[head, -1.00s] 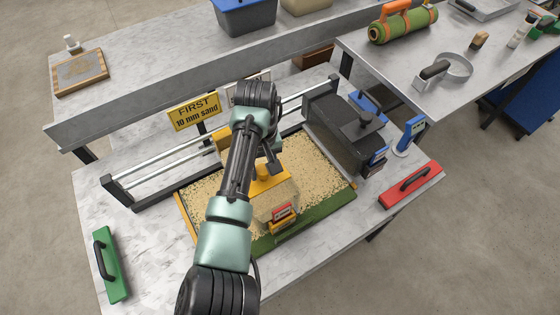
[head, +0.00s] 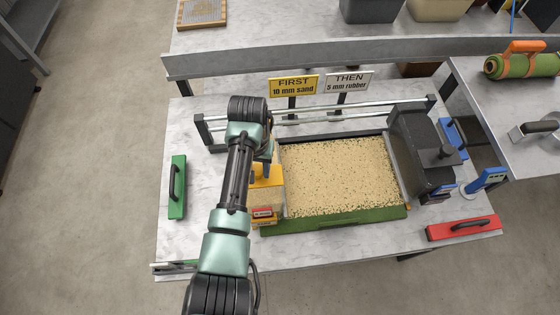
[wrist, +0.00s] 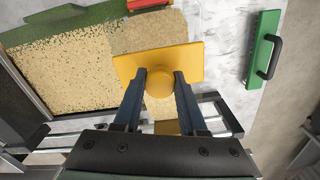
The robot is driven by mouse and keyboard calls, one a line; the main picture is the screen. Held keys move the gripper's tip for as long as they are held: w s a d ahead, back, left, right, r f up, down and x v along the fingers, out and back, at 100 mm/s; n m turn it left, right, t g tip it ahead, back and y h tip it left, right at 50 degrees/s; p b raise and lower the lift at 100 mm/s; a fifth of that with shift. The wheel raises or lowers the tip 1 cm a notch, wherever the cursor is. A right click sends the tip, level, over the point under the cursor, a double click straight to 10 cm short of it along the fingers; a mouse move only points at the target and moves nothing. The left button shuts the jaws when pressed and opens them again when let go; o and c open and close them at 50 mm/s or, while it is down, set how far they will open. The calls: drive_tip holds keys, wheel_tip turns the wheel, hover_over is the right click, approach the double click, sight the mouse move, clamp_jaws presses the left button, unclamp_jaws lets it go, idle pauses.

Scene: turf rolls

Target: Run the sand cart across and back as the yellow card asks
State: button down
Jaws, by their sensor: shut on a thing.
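The yellow sand cart (head: 268,181) stands at the left end of the turf bed, partly hidden by my arm in the head view. In the wrist view its yellow top (wrist: 190,62) shows, with my gripper (wrist: 160,84) shut on its round yellow knob (wrist: 160,83). The turf tray (head: 335,217) has a green front edge and is covered in tan sand (head: 340,175). The yellow card (head: 293,86) reads "FIRST 10 mm sand". A white card (head: 348,82) beside it reads "THEN 5 mm rubber".
A black cart (head: 420,150) stands at the bed's right end. Rails (head: 365,108) run behind the bed. A green handled block (head: 177,187) lies at left, a red one (head: 463,228) at right. A blue handheld device (head: 487,179) stands at right.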

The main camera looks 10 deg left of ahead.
drive_tip(key=s+a, duration=0.2)
drive_tip(key=a, duration=0.5)
drive_tip(key=shift+s+a+p, duration=0.3)
drive_tip(key=shift+a+p, duration=0.05)
drive_tip(key=shift+a, duration=0.05)
drive_tip(key=shift+c, duration=2.3)
unclamp_jaws()
drive_tip(key=shift+a, duration=0.1)
drive_tip(key=shift+r, duration=0.15)
wheel_tip(320, 180, up, 13)
